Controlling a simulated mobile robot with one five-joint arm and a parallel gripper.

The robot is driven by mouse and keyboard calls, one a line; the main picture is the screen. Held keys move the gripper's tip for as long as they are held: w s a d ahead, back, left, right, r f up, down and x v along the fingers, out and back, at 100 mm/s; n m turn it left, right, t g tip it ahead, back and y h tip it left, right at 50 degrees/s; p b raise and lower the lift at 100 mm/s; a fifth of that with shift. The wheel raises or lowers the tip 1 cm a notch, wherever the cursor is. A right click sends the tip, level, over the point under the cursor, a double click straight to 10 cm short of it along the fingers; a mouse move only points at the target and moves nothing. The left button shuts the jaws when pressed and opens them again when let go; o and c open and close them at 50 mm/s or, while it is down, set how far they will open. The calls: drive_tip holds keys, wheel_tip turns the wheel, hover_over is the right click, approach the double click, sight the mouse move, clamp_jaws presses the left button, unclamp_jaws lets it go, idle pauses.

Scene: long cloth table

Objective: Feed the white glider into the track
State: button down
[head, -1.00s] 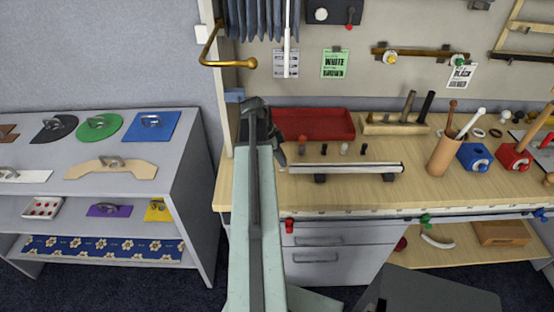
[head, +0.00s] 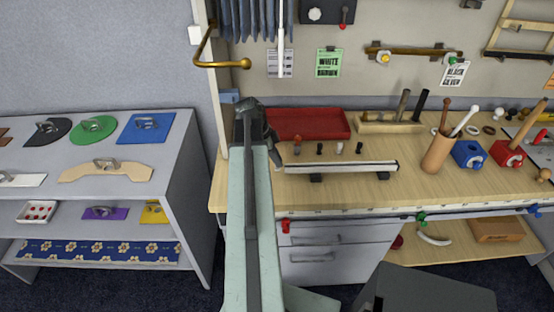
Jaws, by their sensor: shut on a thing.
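The track (head: 345,167) is a pale grey rail on black feet, lying left to right along the front of the wooden bench. My gripper (head: 277,160) is dark and small, at the left end of the track and partly behind my arm. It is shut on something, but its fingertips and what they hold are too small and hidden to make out. I cannot pick out the white glider with certainty.
A red tray (head: 310,123) and a wooden tool block (head: 390,126) stand behind. A tan cup (head: 437,154) with sticks, a blue block (head: 468,154) and a red block (head: 504,153) stand to the right. A grey shelf (head: 185,180) stands left.

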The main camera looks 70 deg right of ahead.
drive_tip(key=shift+s+d, duration=0.8)
drive_tip(key=shift+s, duration=1.3)
drive_tip(key=shift+s+d, duration=0.85)
drive_tip(key=shift+s, duration=1.25)
drive_tip(key=shift+s+d, duration=0.8)
drive_tip(key=shift+s, duration=1.3)
drive_tip(key=c, duration=1.3)
unclamp_jaws()
drive_tip(key=shift+c, duration=0.2)
drive_tip(key=p+v, duration=0.7)
drive_tip(key=shift+w+r, duration=0.2)
drive_tip(key=shift+r, duration=0.15)
drive_tip(key=shift+w, duration=0.1)
